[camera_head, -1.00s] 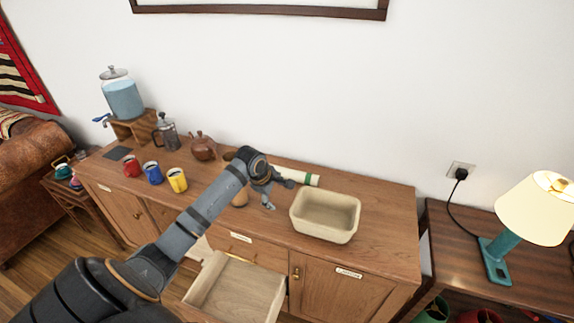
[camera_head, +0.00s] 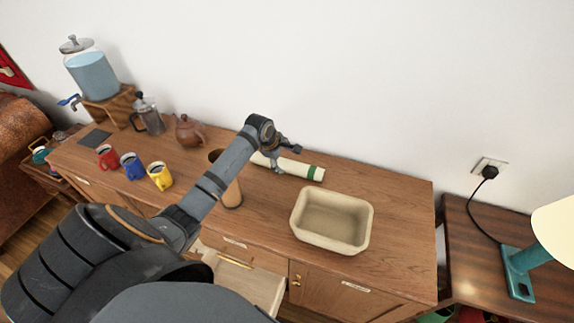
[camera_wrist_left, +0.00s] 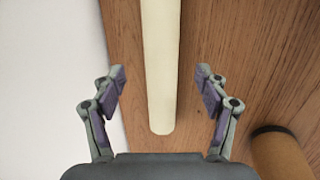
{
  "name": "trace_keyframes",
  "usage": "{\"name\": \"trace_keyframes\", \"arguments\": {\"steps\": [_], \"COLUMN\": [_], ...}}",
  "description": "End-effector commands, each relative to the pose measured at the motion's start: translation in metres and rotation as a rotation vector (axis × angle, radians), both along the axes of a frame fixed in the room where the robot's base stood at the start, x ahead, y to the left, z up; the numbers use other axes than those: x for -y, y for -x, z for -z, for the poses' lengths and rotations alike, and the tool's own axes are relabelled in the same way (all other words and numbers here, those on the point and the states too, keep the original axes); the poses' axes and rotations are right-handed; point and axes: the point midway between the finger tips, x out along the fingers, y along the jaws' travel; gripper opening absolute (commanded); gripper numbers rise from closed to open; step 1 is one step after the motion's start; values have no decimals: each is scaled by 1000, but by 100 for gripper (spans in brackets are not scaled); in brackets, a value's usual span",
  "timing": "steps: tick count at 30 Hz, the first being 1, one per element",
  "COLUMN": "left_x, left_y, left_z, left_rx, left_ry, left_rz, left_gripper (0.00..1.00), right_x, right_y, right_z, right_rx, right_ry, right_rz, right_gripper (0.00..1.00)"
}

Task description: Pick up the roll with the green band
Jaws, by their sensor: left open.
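The roll with the green band (camera_head: 300,168) is a long cream roll lying on the wooden cabinet top, near the wall. Its green band is near its right end. My left gripper (camera_head: 285,150) is at the roll and hides part of it in the head view. In the left wrist view the cream roll (camera_wrist_left: 160,60) runs up the middle, between the two open fingers, with a gap on each side; no green shows there. The left gripper (camera_wrist_left: 160,80) is open and empty. My right gripper is not in view.
A cream bin (camera_head: 331,219) stands right of the roll. A brown cylinder (camera_head: 232,194) stands near my arm, partly hidden. A drawer (camera_head: 248,284) is open below.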

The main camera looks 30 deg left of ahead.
Motion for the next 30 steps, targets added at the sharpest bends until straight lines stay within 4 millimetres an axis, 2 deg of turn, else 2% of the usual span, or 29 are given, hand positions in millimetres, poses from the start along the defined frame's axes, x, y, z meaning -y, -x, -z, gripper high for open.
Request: {"name": "trace_keyframes", "arguments": {"steps": [3,7,10,15,23,30], "left_x": [1,0,-2,-3,-3,-3], "left_y": [-3,-4,-8,-19,-20,-20], "left_z": [6,11,26,51,56,56], "left_rx": [1,-1,-4,0,0,0], "left_ry": [-2,-1,2,1,-2,-2], "left_rz": [1,0,-1,0,1,1], "left_gripper": [74,74,74,74,74,44], "right_x": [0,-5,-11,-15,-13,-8], "right_y": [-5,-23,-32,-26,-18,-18], "right_z": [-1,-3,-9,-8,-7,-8], "right_rx": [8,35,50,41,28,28], "right_ry": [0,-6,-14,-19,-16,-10], "right_rz": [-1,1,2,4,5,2], "right_gripper": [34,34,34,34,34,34]}}
